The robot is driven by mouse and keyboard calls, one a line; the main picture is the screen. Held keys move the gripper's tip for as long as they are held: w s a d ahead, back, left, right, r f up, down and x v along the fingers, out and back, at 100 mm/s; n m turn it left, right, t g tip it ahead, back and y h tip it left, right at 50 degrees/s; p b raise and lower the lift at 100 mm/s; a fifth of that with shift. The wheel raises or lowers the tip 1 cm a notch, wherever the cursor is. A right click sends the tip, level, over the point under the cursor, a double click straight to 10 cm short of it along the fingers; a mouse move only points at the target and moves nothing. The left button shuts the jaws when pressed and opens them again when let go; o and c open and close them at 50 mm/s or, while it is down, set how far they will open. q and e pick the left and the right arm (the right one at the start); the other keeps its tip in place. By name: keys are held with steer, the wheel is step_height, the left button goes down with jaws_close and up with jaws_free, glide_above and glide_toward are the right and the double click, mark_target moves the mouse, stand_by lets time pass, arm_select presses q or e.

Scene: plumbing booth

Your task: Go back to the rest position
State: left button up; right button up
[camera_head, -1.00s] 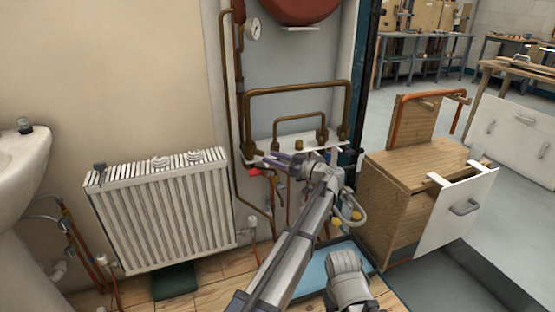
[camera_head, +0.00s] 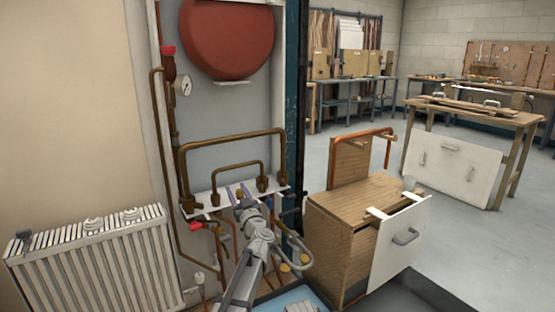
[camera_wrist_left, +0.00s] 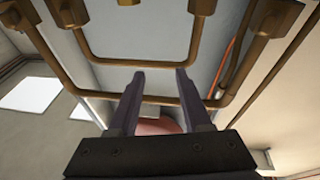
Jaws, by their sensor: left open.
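My left gripper (camera_head: 238,192) is in front of the white pipe shelf (camera_head: 205,203), just below the small copper pipe loop (camera_head: 238,167). Its purple fingers point up and away from me, and the wrist hides part of the shelf. In the left wrist view, the two fingers (camera_wrist_left: 157,100) stand apart with nothing between them, and brown copper pipes (camera_wrist_left: 135,62) pass behind and above them. I cannot tell whether the fingers touch the pipes. My right gripper is not in view.
A white radiator (camera_head: 95,262) stands at the left. A red vessel (camera_head: 228,40) and a gauge (camera_head: 183,86) hang above the pipes. A wooden cabinet (camera_head: 325,225) with an open white-fronted drawer (camera_head: 399,245) stands close at the right.

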arm_select(q)
steer(key=s+d+f+m+g+h, duration=0.3)
steer(key=s+d+f+m+h, duration=0.2)
steer(key=s+f+h, duration=0.15)
steer(key=s+d+f+m+g+h, duration=0.4)
steer(key=s+d+f+m+h, duration=0.15)
steer(key=f+h, duration=0.25)
steer(key=s+a+f+n+g+y, duration=0.15)
steer(key=s+a+f+g, duration=0.25)
steer(key=s, duration=0.5)
steer(key=s+a+f+n+g+y, duration=0.1)
steer(key=s+a+f+g+y, duration=0.25)
steer(key=s, duration=0.55)
steer(key=s+a+f+n+g, duration=0.2)
steer(key=s+a+f+g, duration=0.15)
steer(key=s+f, duration=0.4)
steer(key=s+d+r+m+g+y+p, duration=0.1)
steer(key=s+d+r+m+p, duration=0.3)
steer(key=s+d+r+p, duration=0.45)
step_height(320, 180, up, 38)
steer(key=w+d+p, duration=0.1)
steer(key=d+p, duration=0.1)
steer(key=p, duration=3.4)
steer(key=shift+w+r, duration=0.2)
steer(key=shift+r, duration=0.05)
